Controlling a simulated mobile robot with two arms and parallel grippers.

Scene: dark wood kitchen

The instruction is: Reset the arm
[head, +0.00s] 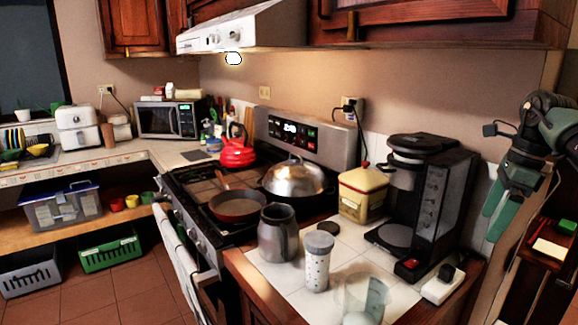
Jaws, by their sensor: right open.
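My right arm comes in at the upper right edge. Its gripper (496,217) hangs with its green fingers pointing down, to the right of the black coffee maker (439,201). The fingers are open, with nothing seen between them. The gripper appears apart from the counter and from the coffee maker. My left arm and gripper are not in view.
The tiled counter (290,272) holds a metal pitcher (278,235), a speckled lidded canister (318,263), a clear cup (364,297) and a yellow tin (362,196). The stove behind bears a frying pan (238,205), a domed lid (294,180) and a red kettle (236,153).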

